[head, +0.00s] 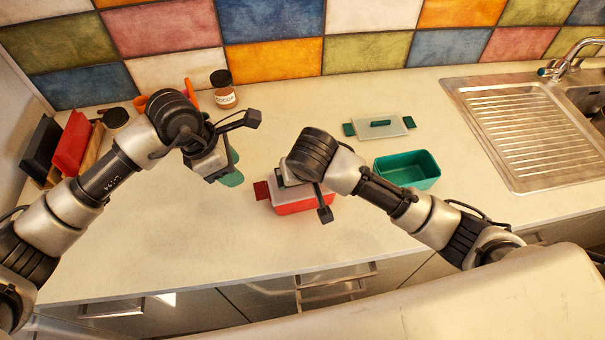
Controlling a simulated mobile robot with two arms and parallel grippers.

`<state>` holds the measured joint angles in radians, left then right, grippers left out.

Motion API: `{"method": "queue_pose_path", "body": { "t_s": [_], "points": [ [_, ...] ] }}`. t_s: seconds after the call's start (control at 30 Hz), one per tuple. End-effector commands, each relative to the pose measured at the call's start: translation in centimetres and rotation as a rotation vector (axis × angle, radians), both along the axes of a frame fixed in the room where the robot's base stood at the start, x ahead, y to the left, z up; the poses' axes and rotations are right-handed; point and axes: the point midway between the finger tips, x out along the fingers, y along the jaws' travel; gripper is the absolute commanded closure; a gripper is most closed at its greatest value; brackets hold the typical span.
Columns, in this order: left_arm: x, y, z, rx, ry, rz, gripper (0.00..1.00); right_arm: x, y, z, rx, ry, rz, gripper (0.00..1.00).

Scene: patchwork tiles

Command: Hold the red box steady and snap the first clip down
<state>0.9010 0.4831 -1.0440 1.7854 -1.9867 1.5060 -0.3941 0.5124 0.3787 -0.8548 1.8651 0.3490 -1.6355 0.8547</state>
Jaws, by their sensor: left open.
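The red box (304,207) stands on the counter with a pale grey lid (279,182) on it. My left gripper (236,148) is open and empty, up and left of the box, apart from the clip.
A teal cup (233,177) stands partly behind my left gripper. An open green box (407,171) and its lid (378,130) lie right. A cocoa jar (224,96) is at the back. The sink drainer (525,140) is far right. The front counter is clear.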

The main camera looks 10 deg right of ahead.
Motion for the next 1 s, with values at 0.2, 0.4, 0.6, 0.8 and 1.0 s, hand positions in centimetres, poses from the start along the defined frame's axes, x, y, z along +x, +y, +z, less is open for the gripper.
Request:
{"method": "queue_pose_path", "body": {
  "t_s": [0.2,0.4,0.6,0.8,1.0],
  "points": [
    [0.0,0.0,0.0,0.0,0.0,0.0,0.57,0.1,0.0,-0.3,0.0,0.0,0.0,0.06],
    [0.0,0.0,0.0,0.0,0.0,0.0,0.57,0.1,0.0,-0.3,0.0,0.0,0.0,0.2],
    [0.0,0.0,0.0,0.0,0.0,0.0,0.57,0.1,0.0,-0.3,0.0,0.0,0.0,0.51],
    [0.0,-0.1,0.2,0.005,-0.011,-0.022,0.76,0.1,0.0,-0.3,0.0,0.0,0.0,0.62],
    [-0.6,-1.6,1.8,0.081,-0.137,-0.31,1.0,0.1,0.0,-0.3,0.001,0.0,0.0,0.62]
  ]
}}
